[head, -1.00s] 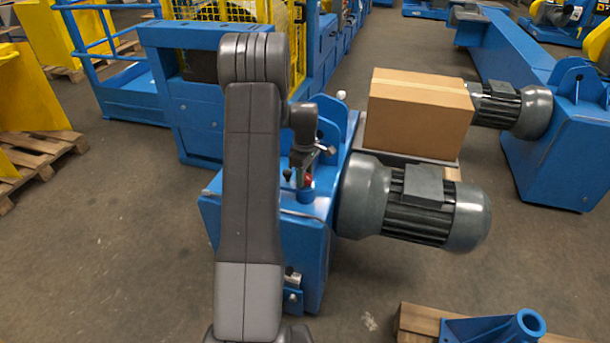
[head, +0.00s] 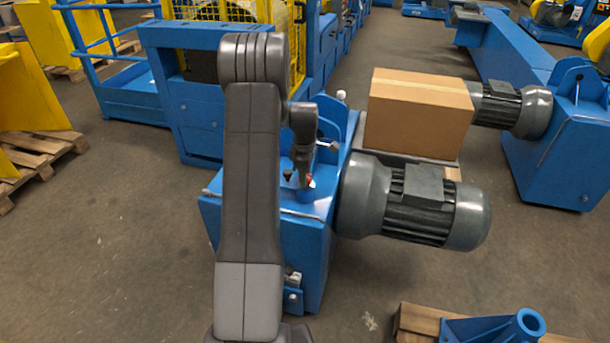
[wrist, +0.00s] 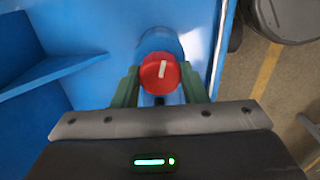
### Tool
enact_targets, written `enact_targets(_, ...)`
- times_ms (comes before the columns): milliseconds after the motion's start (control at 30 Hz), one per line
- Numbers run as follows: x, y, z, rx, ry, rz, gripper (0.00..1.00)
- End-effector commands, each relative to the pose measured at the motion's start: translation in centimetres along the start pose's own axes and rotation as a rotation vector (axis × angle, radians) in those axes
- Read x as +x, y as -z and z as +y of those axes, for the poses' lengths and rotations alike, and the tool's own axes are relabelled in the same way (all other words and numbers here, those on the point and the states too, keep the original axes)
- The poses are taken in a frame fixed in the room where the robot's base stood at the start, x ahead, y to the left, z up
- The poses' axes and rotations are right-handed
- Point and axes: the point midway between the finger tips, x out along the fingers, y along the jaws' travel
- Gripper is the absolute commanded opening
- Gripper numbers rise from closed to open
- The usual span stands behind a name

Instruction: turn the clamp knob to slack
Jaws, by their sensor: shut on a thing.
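The clamp knob (wrist: 160,73) is a round red cap with a white line across its face, on top of a blue round post (wrist: 160,42). In the wrist view the white line stands nearly upright, leaning slightly right at its top. My gripper (wrist: 161,80) has one green finger on each side of the knob and is shut on it. In the head view my gripper (head: 302,178) points down at the top of the blue machine housing (head: 305,250). Only a small red bit of the knob (head: 309,181) shows there; the rest is hidden.
A grey motor (head: 415,205) sticks out of the housing to the right. A cardboard box (head: 417,115) stands behind it. Blue upright plates and small levers (head: 341,96) stand just behind my gripper. Open floor (head: 110,240) lies to the left.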

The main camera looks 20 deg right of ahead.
Motion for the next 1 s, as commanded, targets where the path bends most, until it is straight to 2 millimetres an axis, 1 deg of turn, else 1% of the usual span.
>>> enact_targets(33, -0.1, 0.0, 0.1, 0.0, -0.003, 0.001, 0.16)
enact_targets(67, -0.1, 0.0, 0.1, 0.0, -0.003, 0.001, 0.41)
enact_targets(100, -0.1, 0.0, 0.1, 0.0, -0.003, 0.001, 0.48)
enact_targets(167, -0.1, 0.0, 0.1, 0.001, -0.002, 0.001, 0.6)
enact_targets(433, -0.1, 0.0, 0.0, 0.001, -0.001, 0.0, 0.6)
enact_targets(567, -0.9, 0.0, 0.1, 0.001, -0.003, 0.001, 0.6)
enact_targets(667, -2.4, 0.0, 0.1, 0.001, -0.005, 0.001, 0.6)
enact_targets(1000, -10.1, 0.0, 0.1, 0.001, -0.005, 0.001, 0.6)
